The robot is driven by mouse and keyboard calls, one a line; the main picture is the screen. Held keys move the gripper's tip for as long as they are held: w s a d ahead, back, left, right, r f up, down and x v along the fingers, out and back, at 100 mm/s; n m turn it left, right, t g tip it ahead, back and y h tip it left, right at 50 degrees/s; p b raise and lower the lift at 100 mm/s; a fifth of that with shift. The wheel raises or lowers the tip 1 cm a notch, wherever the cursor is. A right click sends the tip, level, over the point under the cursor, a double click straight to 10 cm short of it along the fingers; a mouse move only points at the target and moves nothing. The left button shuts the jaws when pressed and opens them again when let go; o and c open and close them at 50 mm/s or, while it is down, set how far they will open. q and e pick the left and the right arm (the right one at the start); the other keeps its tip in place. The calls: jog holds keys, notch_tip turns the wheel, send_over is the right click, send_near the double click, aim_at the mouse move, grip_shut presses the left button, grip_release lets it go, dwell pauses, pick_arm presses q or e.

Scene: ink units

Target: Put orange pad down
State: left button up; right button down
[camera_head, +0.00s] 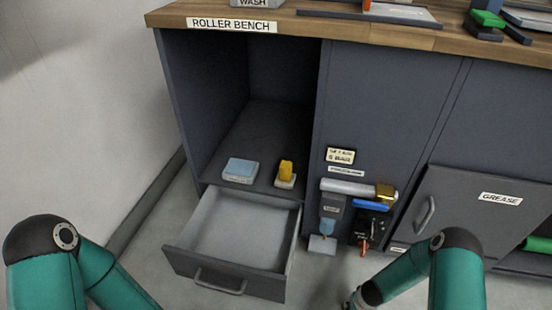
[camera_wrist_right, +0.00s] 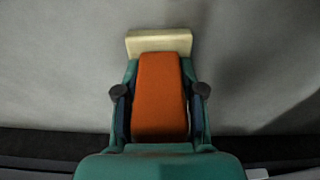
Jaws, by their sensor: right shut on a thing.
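The orange pad (camera_wrist_right: 160,110) fills the middle of the right wrist view, with a cream block (camera_wrist_right: 160,43) at its far end. My right gripper (camera_wrist_right: 160,92) is shut on the pad, with one dark fingertip on each side of it. Behind the pad is a plain grey surface; how far away it is I cannot tell. In the head view my right arm comes in at the lower right, and its gripper and the pad are outside the picture. My left arm shows at the lower left, its gripper out of view.
An open empty drawer (camera_head: 236,235) juts from the roller bench (camera_head: 385,110). On the open shelf (camera_head: 262,135) above it are a blue pad (camera_head: 240,170) and a yellow pad (camera_head: 286,171). A grease door (camera_head: 470,215) and mounted fittings (camera_head: 350,189) are to the right.

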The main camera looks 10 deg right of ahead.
jog(key=shift+w+a, duration=0.25)
jog(key=shift+a, duration=0.45)
jog(key=shift+w+a, duration=0.2)
jog(key=shift+a, duration=0.45)
